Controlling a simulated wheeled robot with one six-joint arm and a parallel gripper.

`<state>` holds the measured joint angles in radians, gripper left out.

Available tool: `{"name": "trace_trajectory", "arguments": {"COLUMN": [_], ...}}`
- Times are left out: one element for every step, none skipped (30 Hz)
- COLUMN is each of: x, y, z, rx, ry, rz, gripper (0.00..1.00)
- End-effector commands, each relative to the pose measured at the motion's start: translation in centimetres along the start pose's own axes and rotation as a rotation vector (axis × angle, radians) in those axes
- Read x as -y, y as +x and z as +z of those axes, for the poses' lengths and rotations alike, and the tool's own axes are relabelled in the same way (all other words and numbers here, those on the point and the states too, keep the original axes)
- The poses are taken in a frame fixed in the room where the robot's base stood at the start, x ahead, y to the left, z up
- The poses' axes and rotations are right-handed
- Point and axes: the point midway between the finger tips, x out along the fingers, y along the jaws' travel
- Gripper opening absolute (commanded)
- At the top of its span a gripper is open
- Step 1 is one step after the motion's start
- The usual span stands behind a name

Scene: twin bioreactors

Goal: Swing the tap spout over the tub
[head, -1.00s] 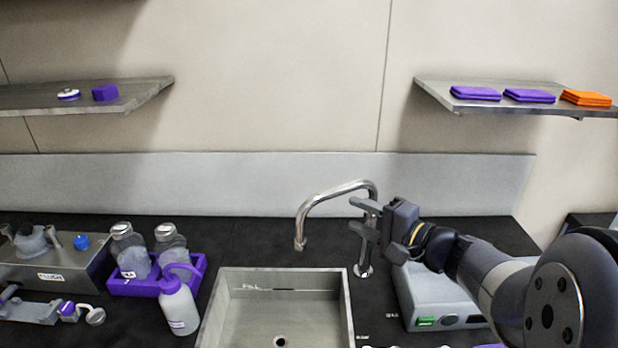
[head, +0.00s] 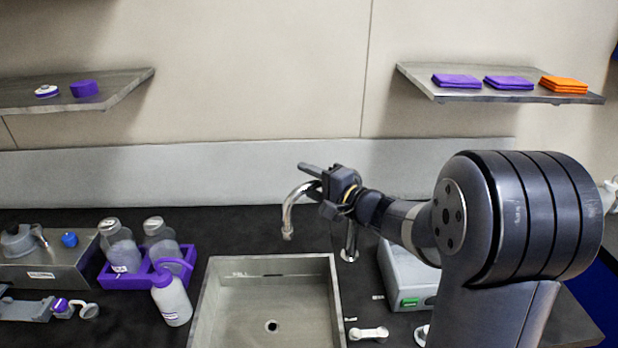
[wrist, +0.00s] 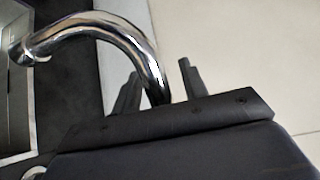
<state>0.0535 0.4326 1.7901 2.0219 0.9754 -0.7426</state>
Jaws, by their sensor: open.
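The chrome tap spout (head: 288,213) arcs up from its post (head: 349,240) behind the tub, its outlet end hanging over or near the tub's back edge. The tub is a grey metal sink (head: 213,292) set in the dark counter. My gripper (head: 308,178) is at the top of the spout and hides part of its bend. In the wrist view the spout (wrist: 113,28) passes between the two open fingers (wrist: 158,85). I cannot tell whether a finger touches it.
A grey device (head: 398,268) stands right of the tub. A purple rack (head: 118,281) with bottles and a wash bottle (head: 172,300) stand left of it. Two shelves hang above, the right one (head: 490,93) with folded cloths. A small white item (head: 368,333) lies right of the tub.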

Motion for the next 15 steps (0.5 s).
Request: {"name": "trace_trajectory", "arguments": {"x": [-0.02, -0.03, -0.03, -0.04, -0.04, -0.03, -0.03, -0.03, -0.03, -0.02, -0.02, -0.02, -0.02, -0.02, -0.02], "y": [0.06, 0.07, 0.06, 0.05, 0.04, 0.04, 0.03, 0.03, 0.03, 0.02, 0.02, 0.02, 0.01, 0.01, 0.01], "z": [0.0, 0.0, 0.0, -0.01, -0.01, -0.01, 0.0, 0.0, 0.0, -0.01, 0.0, 0.0, 0.0, 0.0, 0.0], "rx": [0.0, 0.0, 0.0, 0.0, 0.0, 0.0, 0.0, 0.0, 0.0, 0.0, 0.0, 0.0, 0.0, 0.0, 0.0], "ry": [0.0, 0.0, 0.0, 0.0, 0.0, 0.0, 0.0, 0.0, 0.0, 0.0, 0.0, 0.0, 0.0, 0.0, 0.0], "rz": [0.0, 0.0, 0.0, 0.0, 0.0, 0.0, 0.0, 0.0, 0.0, 0.0, 0.0, 0.0, 0.0, 0.0, 0.0], "gripper": [0.41, 0.41, 0.41, 0.41, 0.41, 0.41, 0.4, 0.37, 0.34, 0.32, 0.29, 0.26, 0.23, 0.21, 0.18]}}
